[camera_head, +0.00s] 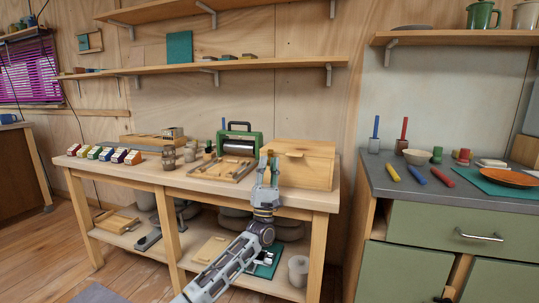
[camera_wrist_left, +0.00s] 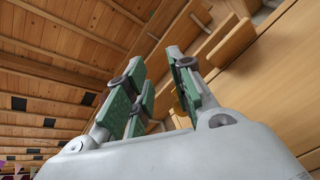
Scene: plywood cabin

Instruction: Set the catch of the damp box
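The damp box appears to be the pale wooden box (camera_head: 305,170) at the right end of the workbench. Its lid looks down, and a small wooden tab (camera_head: 292,153) shows at its upper front edge. My left gripper (camera_head: 268,163) points up in front of the box's left part and hides some of it. In the left wrist view, its green-padded fingers (camera_wrist_left: 160,80) stand apart with nothing between them. A wooden face (camera_wrist_left: 275,75) with a projecting wooden piece (camera_wrist_left: 229,42) is to their right. I cannot tell whether the fingers touch the box or how the catch is set. My right gripper is out of view.
The workbench (camera_head: 160,178) also carries a green-framed roller press (camera_head: 238,143), a wooden tray (camera_head: 222,168), jars and several coloured small boxes (camera_head: 105,154). A shelf (camera_head: 220,66) runs above. A grey-topped counter (camera_head: 410,185) with tools and dishes is to the right.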

